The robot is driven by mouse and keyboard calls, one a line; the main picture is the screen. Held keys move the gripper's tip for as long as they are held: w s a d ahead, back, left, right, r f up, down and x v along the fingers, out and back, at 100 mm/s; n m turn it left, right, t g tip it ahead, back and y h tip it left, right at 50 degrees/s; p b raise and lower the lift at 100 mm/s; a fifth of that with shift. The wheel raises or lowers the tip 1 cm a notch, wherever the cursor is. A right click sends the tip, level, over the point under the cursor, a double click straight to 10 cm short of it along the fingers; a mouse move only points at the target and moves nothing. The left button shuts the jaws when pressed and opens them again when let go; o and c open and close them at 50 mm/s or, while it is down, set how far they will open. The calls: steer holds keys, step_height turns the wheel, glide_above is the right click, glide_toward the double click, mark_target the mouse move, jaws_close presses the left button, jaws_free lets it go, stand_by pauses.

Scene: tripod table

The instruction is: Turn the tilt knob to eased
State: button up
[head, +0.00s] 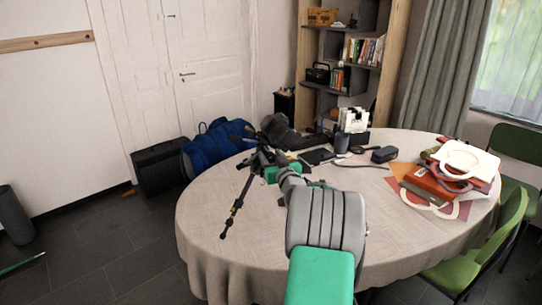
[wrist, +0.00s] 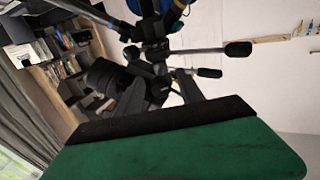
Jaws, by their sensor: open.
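A black tripod (head: 241,198) stands on the round table, its near leg reaching down and left over the cloth. Its head is partly hidden behind my arm and gripper in the head view. The wrist view shows black tripod parts (wrist: 150,28) and rods with black end grips (wrist: 238,48) just beyond my gripper. I cannot tell which part is the tilt knob, nor read its setting. My gripper (wrist: 160,88) is open, its dark fingers apart, close to the tripod. I see no clear contact. In the head view my gripper (head: 271,174) is small and partly covered by my arm.
The round table (head: 225,245) has a beige cloth. Red and white folders and bags (head: 460,170) lie at its right, small dark items (head: 384,155) at the back. A blue bag (head: 212,147) is behind the tripod. Green chairs (head: 490,245) stand at right.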

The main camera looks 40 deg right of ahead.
steer(key=shift+c, duration=0.5)
jaws_close()
